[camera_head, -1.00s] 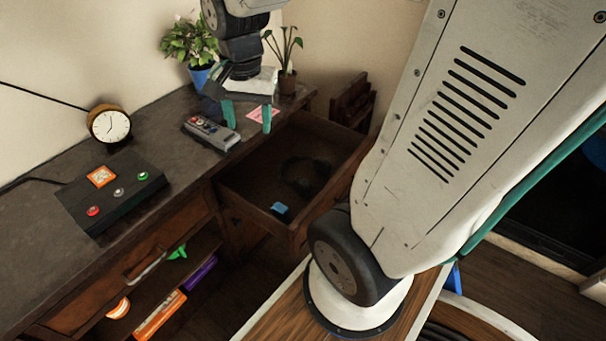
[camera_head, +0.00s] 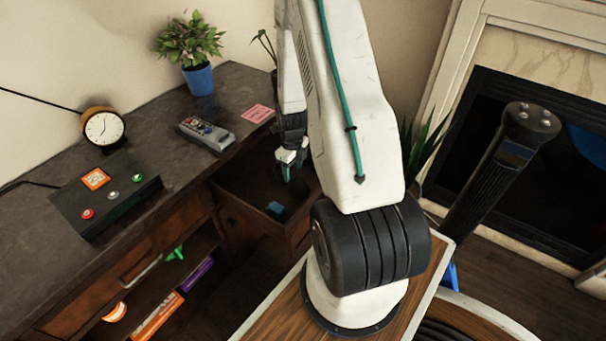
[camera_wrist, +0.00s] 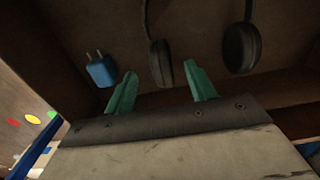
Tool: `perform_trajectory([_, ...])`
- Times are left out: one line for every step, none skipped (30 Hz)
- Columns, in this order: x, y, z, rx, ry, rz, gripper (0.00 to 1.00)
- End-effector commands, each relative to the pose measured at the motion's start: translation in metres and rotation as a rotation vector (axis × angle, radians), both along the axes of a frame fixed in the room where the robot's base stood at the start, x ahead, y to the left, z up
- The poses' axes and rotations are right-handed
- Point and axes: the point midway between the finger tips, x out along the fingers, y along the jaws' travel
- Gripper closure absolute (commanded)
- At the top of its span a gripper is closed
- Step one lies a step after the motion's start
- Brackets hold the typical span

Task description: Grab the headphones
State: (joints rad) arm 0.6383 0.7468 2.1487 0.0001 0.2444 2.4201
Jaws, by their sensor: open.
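The black headphones (camera_wrist: 241,48) lie inside the open drawer (camera_head: 240,222). In the wrist view their two ear cups show, one at upper right and one near the middle, and the headband runs out of the top of the picture. My gripper (camera_wrist: 158,85) is open and empty, with green fingers pointing into the drawer. The near ear cup (camera_wrist: 161,62) appears between the fingertips in the picture; I cannot tell the gap in depth. In the head view my gripper (camera_head: 289,168) is over the drawer, and my arm hides the headphones.
A blue plug-like adapter (camera_wrist: 101,70) lies in the drawer left of the headphones; it also shows in the head view (camera_head: 275,208). The drawer walls are close around. On the desk stand a remote (camera_head: 206,134), a clock (camera_head: 103,128), a button box (camera_head: 106,196) and a plant (camera_head: 192,45).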

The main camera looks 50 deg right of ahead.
Motion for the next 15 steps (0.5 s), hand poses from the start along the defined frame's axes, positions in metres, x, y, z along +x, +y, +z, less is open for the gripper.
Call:
perform_trajectory([-0.001, 0.0, -0.007, 0.002, 0.002, -0.006, 0.45])
perform_trajectory([-0.001, 0.0, -0.01, 0.002, 0.003, -0.007, 0.45])
perform_trajectory([-0.001, 0.0, -0.015, 0.002, 0.003, -0.007, 0.45])
perform_trajectory([-0.001, 0.0, -0.018, 0.002, 0.003, -0.006, 0.45])
perform_trajectory([-0.001, 0.0, -0.021, 0.002, 0.002, -0.006, 0.45])
perform_trajectory([0.0, 0.0, -0.025, 0.002, 0.002, -0.005, 0.45])
perform_trajectory([0.0, 0.001, -0.028, 0.002, 0.003, -0.005, 0.45])
perform_trajectory([0.0, 0.001, -0.031, 0.003, 0.003, -0.004, 0.45])
perform_trajectory([0.0, 0.001, -0.036, 0.003, 0.003, -0.004, 0.45])
perform_trajectory([0.001, 0.001, -0.041, 0.003, 0.003, -0.003, 0.45])
perform_trajectory([0.001, 0.001, -0.046, 0.003, 0.003, -0.003, 0.45])
perform_trajectory([0.002, 0.001, -0.052, 0.003, 0.003, -0.003, 0.45])
perform_trajectory([0.002, 0.001, -0.057, 0.003, 0.004, -0.003, 0.45])
perform_trajectory([0.002, 0.001, -0.061, 0.003, 0.004, -0.003, 0.45])
perform_trajectory([0.002, 0.001, -0.065, 0.002, 0.003, -0.003, 0.45])
